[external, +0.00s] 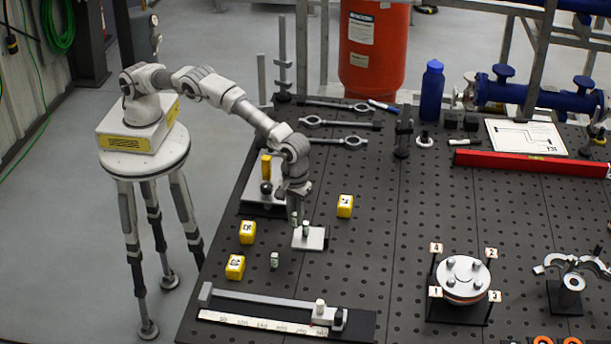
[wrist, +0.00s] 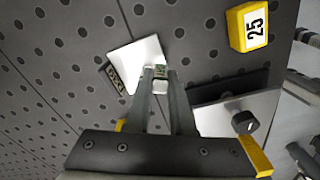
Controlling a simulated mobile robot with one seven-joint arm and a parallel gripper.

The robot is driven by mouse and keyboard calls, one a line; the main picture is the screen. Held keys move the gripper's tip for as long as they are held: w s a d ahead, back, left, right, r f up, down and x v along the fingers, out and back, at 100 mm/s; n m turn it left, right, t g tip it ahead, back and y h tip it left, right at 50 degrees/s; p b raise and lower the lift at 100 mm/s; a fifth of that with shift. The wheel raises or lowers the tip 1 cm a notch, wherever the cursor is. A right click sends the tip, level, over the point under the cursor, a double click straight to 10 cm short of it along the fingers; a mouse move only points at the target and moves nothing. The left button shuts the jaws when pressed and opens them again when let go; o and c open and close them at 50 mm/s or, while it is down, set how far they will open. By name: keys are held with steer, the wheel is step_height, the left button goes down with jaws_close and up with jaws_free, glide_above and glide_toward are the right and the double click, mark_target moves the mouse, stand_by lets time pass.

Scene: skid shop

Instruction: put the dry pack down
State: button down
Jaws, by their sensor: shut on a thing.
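My gripper (wrist: 160,78) points down, its two fingers closed on a small green-and-white piece, which I take to be the dry pack (wrist: 160,86). Much of the piece is hidden between the fingers. In the external view my gripper (external: 297,218) is low over a small white square plate (external: 316,242). The plate also shows in the wrist view (wrist: 136,58), just beyond the fingertips, with a dark lettered label (wrist: 113,76) at its edge. I cannot tell whether the held piece touches the plate.
Yellow numbered blocks stand around the plate: one to the right (external: 345,205), two to the left (external: 247,232) (external: 235,267). A fixture with a black knob (wrist: 245,122) is close beside my gripper. A long measuring fixture (external: 262,302) lies in front. The perforated table's middle is clear.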

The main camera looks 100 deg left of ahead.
mark_target(296, 227)
steer(key=shift+f, duration=2)
steer(key=c, duration=0.8)
jaws_free()
steer(key=shift+r+p, duration=0.1)
steer(key=shift+p, duration=0.2)
